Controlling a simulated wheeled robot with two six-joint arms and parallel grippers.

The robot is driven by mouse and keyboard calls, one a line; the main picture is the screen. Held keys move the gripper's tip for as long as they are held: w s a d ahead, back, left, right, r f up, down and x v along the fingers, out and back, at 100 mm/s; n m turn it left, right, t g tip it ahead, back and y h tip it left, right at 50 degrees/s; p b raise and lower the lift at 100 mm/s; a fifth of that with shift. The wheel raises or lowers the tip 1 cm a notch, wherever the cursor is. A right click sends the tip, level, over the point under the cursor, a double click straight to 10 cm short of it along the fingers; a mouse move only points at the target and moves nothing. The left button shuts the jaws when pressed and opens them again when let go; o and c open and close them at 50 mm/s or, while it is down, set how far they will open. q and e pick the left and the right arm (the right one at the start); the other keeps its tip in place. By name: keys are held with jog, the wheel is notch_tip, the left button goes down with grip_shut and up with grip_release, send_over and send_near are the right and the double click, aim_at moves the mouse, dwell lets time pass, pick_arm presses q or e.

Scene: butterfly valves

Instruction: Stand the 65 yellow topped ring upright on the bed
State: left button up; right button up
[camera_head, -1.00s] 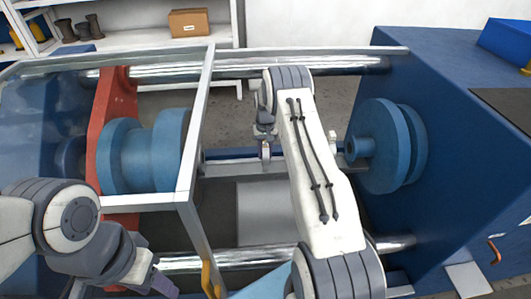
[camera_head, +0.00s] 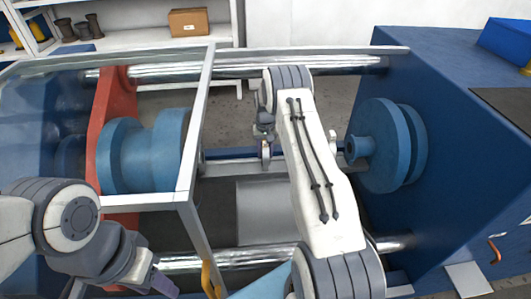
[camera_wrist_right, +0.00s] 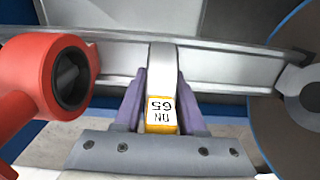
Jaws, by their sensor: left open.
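The 65 ring (camera_wrist_right: 164,75) is a pale grey band with a yellow top (camera_wrist_right: 161,128) marked "DN 65". In the right wrist view it stands edge-on between the purple fingers of my right gripper (camera_wrist_right: 163,95), which lie against both sides. In the head view my right gripper (camera_head: 265,132) points down over the bed, with a pale upright piece below it. The bed rail (camera_wrist_right: 225,68) runs behind the ring; whether the ring touches it I cannot tell. My left gripper (camera_head: 158,280) is open and empty at the lower left.
A blue flange (camera_head: 380,145) sits on the blue block at right. A blue spool (camera_head: 145,150) and red plate (camera_head: 112,110) stand left behind a frame (camera_head: 200,130). A red round part with a dark bore (camera_wrist_right: 65,75) is close left in the wrist view.

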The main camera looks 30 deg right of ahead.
jog(key=o, duration=0.6)
jog(key=shift+c, duration=0.2)
notch_tip(320, 180, up, 10)
jog(key=shift+r+b, duration=0.25)
jog(key=shift+b, duration=0.15)
dwell(0.4)
